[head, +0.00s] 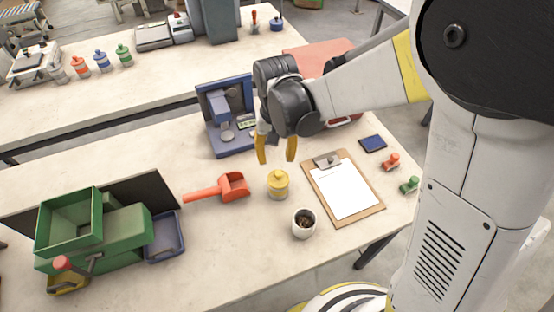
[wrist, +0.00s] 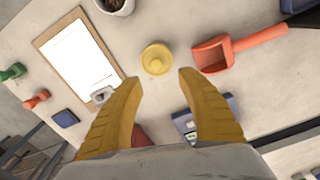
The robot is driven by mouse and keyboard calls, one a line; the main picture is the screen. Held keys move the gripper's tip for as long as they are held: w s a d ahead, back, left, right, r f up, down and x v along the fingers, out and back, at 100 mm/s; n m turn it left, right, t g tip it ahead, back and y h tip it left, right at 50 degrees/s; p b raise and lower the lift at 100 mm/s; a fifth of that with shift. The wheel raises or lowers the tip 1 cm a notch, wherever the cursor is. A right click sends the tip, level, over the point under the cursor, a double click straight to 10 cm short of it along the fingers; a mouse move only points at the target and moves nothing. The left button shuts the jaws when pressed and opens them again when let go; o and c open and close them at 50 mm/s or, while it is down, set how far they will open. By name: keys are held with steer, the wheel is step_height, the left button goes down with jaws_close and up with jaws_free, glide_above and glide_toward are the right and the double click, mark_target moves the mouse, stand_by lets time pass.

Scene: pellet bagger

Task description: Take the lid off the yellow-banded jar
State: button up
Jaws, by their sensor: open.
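The yellow-banded jar (head: 278,186) stands upright on the near table, with a yellow lid (head: 278,175) on top. In the wrist view the yellow lid (wrist: 156,58) shows from above, ahead of and between my fingertips. My gripper (head: 276,158) has two yellow fingers, spread apart and empty. It hangs above the table, a little behind the jar and apart from it. In the wrist view my gripper (wrist: 158,76) has its fingertips on either side of the line to the lid, touching nothing.
A red scoop (head: 220,188) lies left of the jar. A white cup (head: 304,223) stands in front, and a clipboard (head: 321,198) lies to the right. A blue device (head: 225,118) stands behind. Green bins (head: 105,240) are at the left. Bare tabletop surrounds the jar closely.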

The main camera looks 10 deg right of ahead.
mark_target(278, 173)
step_height(278, 173, down, 3)
steer(key=shift+b, duration=0.3)
steer(key=f, duration=0.1)
steer(key=f+b, duration=0.1)
steer(key=s+f, duration=0.1)
steer(key=shift+d+f, duration=0.3)
steer(key=shift+f, duration=0.05)
steer(key=shift+w+f+b, duration=0.1)
steer(key=shift+f+b, duration=0.25)
steer(key=shift+f, duration=0.1)
steer(key=c, duration=1)
